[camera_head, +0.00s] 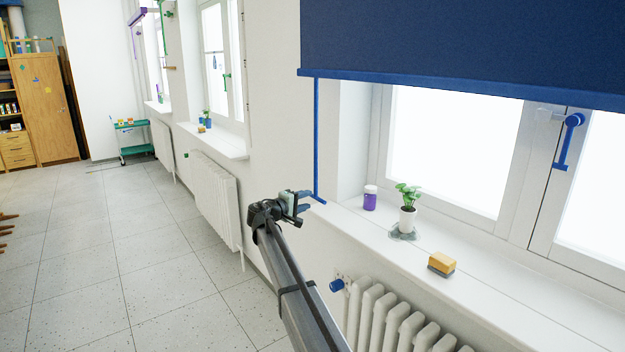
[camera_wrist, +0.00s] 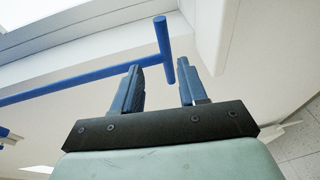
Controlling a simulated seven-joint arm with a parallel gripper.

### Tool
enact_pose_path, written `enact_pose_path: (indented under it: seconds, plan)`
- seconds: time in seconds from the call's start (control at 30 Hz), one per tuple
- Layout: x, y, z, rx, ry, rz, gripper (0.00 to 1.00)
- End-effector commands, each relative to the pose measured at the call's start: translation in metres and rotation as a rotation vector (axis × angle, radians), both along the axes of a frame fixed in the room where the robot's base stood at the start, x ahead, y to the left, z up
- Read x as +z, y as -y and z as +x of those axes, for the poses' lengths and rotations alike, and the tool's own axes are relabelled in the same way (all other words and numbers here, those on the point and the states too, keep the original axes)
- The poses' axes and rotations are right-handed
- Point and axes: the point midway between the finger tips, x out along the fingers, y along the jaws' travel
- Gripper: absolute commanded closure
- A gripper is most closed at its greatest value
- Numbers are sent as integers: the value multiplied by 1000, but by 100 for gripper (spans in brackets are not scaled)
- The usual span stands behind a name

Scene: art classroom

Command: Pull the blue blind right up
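The blue blind (camera_head: 450,45) hangs partway down over the window, its lower edge above the sill. A thin blue pull rod (camera_head: 317,140) hangs from its left end, with a short crossbar handle at the bottom. My gripper (camera_head: 306,201) is at the rod's lower end. In the wrist view, the crossbar handle (camera_wrist: 164,50) reaches into the gap between the two fingers of my gripper (camera_wrist: 158,66). The fingers stand apart, with visible space on both sides of the bar. I cannot tell whether either finger touches it.
The sill (camera_head: 480,268) holds a purple jar (camera_head: 370,200), a potted plant (camera_head: 408,205) and a yellow sponge (camera_head: 441,262). A white radiator (camera_head: 385,318) with a blue knob (camera_head: 337,285) stands below. The floor to the left (camera_head: 130,260) is mostly clear.

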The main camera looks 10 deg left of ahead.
Motion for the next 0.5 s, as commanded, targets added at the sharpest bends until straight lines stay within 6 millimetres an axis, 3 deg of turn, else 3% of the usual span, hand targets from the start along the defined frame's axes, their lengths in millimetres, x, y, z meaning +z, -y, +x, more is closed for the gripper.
enact_pose_path:
  seconds: [0.3,0.5]
  plan:
    - [18,-30,-23,158,182,-205,58]
    - [21,-35,-18,181,205,-234,58]
